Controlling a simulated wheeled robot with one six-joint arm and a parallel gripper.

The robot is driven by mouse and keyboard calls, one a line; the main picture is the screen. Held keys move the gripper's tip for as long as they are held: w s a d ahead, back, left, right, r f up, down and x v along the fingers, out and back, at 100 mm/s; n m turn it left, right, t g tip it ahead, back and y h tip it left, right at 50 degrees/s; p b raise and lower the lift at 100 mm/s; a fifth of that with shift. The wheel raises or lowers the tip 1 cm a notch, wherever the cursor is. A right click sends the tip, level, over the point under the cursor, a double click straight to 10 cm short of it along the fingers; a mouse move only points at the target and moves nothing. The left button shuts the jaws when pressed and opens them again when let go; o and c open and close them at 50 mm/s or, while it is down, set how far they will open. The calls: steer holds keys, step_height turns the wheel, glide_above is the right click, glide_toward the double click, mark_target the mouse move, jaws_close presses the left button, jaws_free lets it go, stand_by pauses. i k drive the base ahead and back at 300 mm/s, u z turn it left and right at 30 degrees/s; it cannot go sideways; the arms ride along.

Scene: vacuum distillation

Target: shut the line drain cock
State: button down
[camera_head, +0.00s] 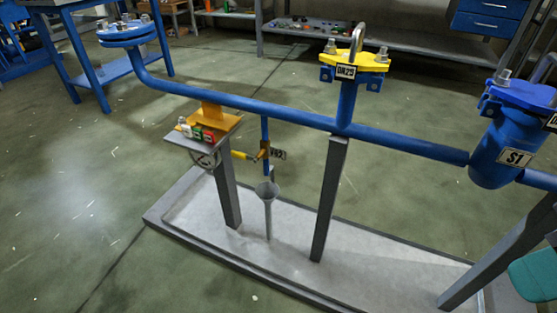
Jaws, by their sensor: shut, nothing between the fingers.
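The line drain cock (263,152) sits on a short blue drop pipe under the long blue line. It has a brass-coloured body, and a tag (278,154) that seems to read V92 hangs to its right. Its yellow handle (241,155) points left, roughly level and across the upright drop pipe. A grey funnel (267,190) stands below the cock's outlet, with its stem going down to the base tray. Nothing touches the handle. My gripper is not in view.
The blue line (240,103) rests on grey posts (329,200) above a rimmed tray (290,262). A bracket plate (205,130) with small coloured items stands left of the handle. A yellow-topped flange (354,62) and a blue strainer (500,150) are to the right.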

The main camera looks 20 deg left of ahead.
mark_target(240, 155)
steer(key=z, duration=1.05)
steer(key=k, duration=1.45)
steer(key=u, duration=1.55)
steer(key=i, duration=0.55)
steer(key=u, duration=0.05)
